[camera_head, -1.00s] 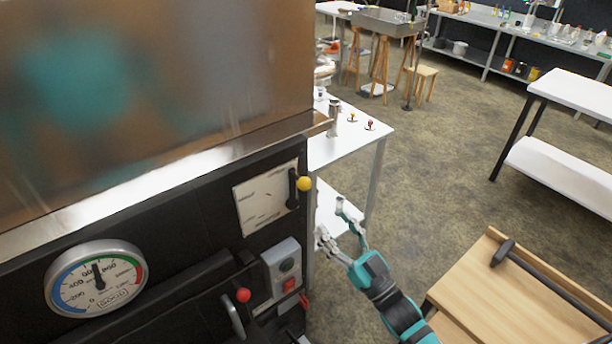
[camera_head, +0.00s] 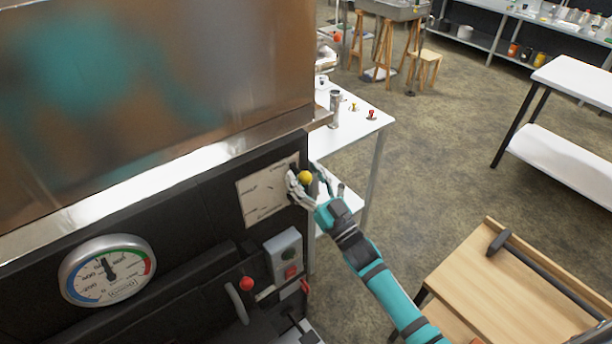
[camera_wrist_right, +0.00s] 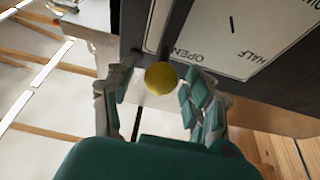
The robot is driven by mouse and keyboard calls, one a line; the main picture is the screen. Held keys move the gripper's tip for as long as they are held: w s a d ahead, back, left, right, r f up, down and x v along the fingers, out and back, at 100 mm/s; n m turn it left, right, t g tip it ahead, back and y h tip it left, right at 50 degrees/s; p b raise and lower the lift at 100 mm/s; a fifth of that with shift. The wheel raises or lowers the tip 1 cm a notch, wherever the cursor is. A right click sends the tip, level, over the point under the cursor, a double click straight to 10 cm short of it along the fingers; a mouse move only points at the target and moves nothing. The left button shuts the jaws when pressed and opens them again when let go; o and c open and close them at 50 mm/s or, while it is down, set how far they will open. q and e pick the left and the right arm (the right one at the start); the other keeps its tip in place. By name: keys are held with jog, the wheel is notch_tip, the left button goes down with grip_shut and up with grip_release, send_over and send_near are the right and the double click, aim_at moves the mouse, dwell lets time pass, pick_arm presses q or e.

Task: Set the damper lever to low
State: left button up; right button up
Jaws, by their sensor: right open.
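The damper lever is dark with a yellow ball knob (camera_head: 305,177). It stands at the right edge of a white label plate (camera_head: 262,194) on the black evaporator front. In the right wrist view the knob (camera_wrist_right: 161,78) lies between the fingers, near the word OPEN on the plate (camera_wrist_right: 236,36); HALF is printed farther right. My right gripper (camera_head: 316,184) is open, with its fingers on either side of the knob. I cannot tell whether they touch it. My left gripper is not in view.
A round gauge (camera_head: 107,270) and a green and red button box (camera_head: 285,255) sit on the same front. A red-knobbed handle (camera_head: 246,284) is below the plate. A white table (camera_head: 350,136) stands behind; a wooden cart (camera_head: 480,285) is at right.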

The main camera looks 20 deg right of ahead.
jog(key=c, duration=1.1)
grip_shut()
